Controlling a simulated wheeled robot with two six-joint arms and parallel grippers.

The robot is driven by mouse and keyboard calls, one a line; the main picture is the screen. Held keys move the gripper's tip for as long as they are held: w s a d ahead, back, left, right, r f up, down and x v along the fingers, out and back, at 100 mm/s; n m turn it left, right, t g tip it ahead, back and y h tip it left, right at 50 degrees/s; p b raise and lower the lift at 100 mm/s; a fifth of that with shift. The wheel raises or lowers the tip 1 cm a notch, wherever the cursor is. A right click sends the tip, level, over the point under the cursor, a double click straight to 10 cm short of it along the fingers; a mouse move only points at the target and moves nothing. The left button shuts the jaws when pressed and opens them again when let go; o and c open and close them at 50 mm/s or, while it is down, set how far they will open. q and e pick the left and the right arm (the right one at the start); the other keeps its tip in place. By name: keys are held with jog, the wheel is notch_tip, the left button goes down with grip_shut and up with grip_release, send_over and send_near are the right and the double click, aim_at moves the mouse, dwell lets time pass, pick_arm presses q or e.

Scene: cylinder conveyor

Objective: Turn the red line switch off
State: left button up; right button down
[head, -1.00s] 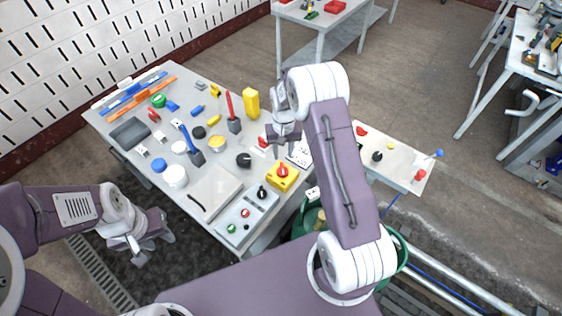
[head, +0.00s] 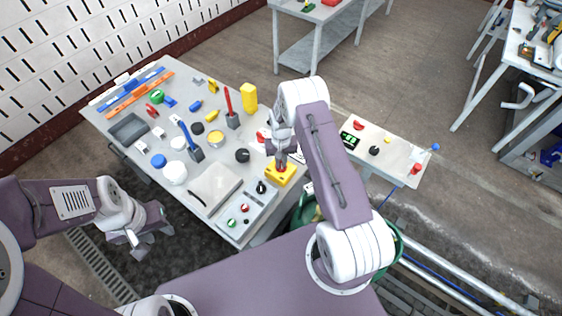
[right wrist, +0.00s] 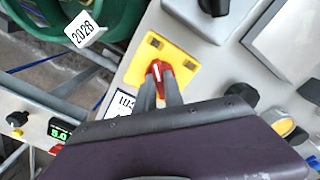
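The red line switch (right wrist: 156,72) is a red rotary knob with a white mark on a yellow box (head: 283,178) at the table's front right edge. My right gripper (right wrist: 162,88) is down at the knob, pointing at the box. In the right wrist view its two fingers lie close on either side of the red handle, with red showing between them. Whether they press on it cannot be told. In the head view the gripper hides most of the knob. My left gripper (head: 156,238) is open and empty, low beside the table's left front side.
A grey panel (head: 236,222) with green, red and black knobs lies left of the yellow box. Pots, brushes and tools crowd the table behind. A green bin (right wrist: 110,25) stands below the edge. A side table (head: 400,160) carries a green display.

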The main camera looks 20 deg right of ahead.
jog(key=shift+m+b, duration=0.3)
jog(key=m+b, duration=0.1)
jog(key=m, duration=0.2)
jog(key=shift+f, duration=0.1)
jog(key=m+b, duration=0.2)
jog(key=m, duration=0.2)
jog(key=shift+w+m, duration=0.1)
jog(key=shift+m, duration=0.2)
jog(key=m+b, duration=0.1)
jog(key=m, duration=0.3)
jog(key=shift+m, duration=0.3)
jog(key=m+b, duration=0.1)
jog(key=m, duration=0.3)
jog(key=shift+m, duration=0.4)
jog(key=shift+r+m, duration=0.2)
jog(key=shift+m, duration=0.1)
jog(key=c, duration=1.4)
grip_release()
jog(key=shift+c, duration=0.2)
